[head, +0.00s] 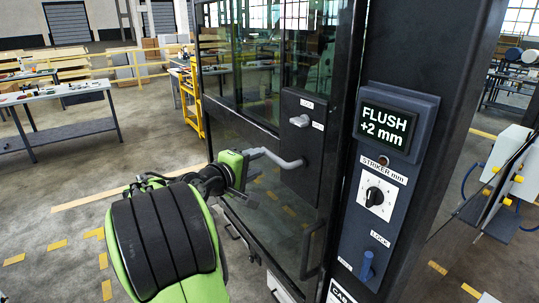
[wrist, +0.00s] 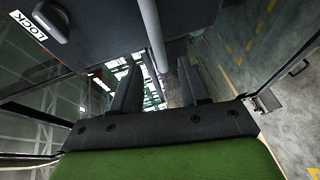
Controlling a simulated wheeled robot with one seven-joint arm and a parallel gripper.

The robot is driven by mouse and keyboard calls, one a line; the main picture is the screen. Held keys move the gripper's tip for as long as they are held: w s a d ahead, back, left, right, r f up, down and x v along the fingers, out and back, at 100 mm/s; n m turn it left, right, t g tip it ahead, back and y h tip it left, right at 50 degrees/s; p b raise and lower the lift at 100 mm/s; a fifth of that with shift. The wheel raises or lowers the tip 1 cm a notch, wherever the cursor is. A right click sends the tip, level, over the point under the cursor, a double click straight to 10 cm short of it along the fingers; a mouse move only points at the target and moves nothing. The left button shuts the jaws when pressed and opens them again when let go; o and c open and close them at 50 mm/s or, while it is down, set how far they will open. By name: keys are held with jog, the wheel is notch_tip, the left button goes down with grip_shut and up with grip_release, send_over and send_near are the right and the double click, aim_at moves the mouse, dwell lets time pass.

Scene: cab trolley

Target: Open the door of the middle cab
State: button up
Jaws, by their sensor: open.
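The cab door (head: 262,200) is a dark framed glass panel that looks closed against its post. A grey bent lever handle (head: 285,162) sticks out of its black lock plate (head: 305,185); it also shows in the wrist view (wrist: 152,35). A small grey LOCK knob (head: 300,120) sits above it and shows in the wrist view (wrist: 50,22). My gripper (head: 250,168) is at the free left end of the lever. In the wrist view its fingers (wrist: 158,68) are apart, with the lever's end between them in the picture. I cannot tell whether they touch it.
A black post right of the door carries a display (head: 386,123) reading FLUSH +2 mm, a STRIKER dial (head: 374,196) and a blue LOCK lever (head: 367,265). A black vertical bar (head: 311,250) stands low on the door. Benches (head: 60,97) stand far left; the floor between is clear.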

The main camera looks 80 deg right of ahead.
aim_at(270, 157)
jog(key=x, duration=0.7)
jog(key=shift+s+p, duration=0.15)
jog(key=shift+p, duration=0.25)
jog(key=shift+d, duration=0.4)
jog(key=shift+a, duration=0.15)
grip_shut()
